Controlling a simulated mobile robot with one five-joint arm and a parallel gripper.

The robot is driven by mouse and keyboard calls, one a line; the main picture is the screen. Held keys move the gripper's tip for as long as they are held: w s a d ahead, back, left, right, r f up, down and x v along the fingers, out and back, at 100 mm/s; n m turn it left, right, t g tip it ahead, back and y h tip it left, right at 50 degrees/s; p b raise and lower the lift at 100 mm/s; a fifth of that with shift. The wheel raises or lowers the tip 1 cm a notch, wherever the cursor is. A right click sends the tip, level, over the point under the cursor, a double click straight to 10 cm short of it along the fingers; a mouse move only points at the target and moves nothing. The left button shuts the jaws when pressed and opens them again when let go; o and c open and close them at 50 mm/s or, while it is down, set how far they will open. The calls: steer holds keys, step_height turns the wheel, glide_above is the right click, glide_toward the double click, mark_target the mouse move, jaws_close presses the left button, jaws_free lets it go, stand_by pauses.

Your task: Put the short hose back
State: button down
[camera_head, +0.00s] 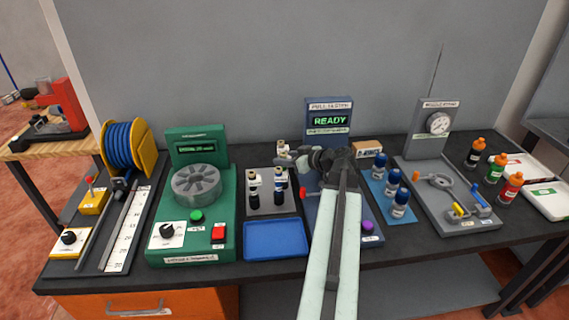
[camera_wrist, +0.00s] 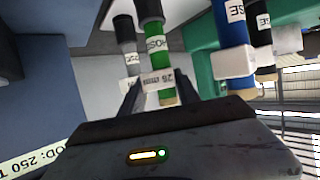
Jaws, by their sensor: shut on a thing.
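My gripper (camera_wrist: 160,88) is shut on a green hose (camera_wrist: 163,66) with a dark upper end and white labels. In the head view my gripper (camera_head: 296,160) is above the back right of the grey hose stand (camera_head: 268,206), left of the pull tester. The held hose is small there and partly covered by my wrist. Just left of it in the wrist view is a hose with a dark upper end and pale lower part (camera_wrist: 125,32). A blue hose (camera_wrist: 233,60) and a dark one (camera_wrist: 260,38) are to the right. I cannot tell whether the held hose touches the stand.
A pull tester screen (camera_head: 329,121) reads READY. A blue tray (camera_head: 275,242) lies empty in front of the stand. A green machine (camera_head: 193,230) stands left, and blue-capped bottles (camera_head: 392,183) stand right. My arm covers part of the tester's base.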

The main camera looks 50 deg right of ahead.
steer(key=shift+f, duration=0.15)
steer(key=c, duration=0.9)
jaws_free()
steer(key=shift+s+r, duration=0.1)
steer(key=shift+r, duration=0.25)
steer(key=p+v, duration=0.4)
steer(key=v, duration=0.7)
steer(key=shift+s+r, duration=0.1)
steer(key=shift+s, duration=0.3)
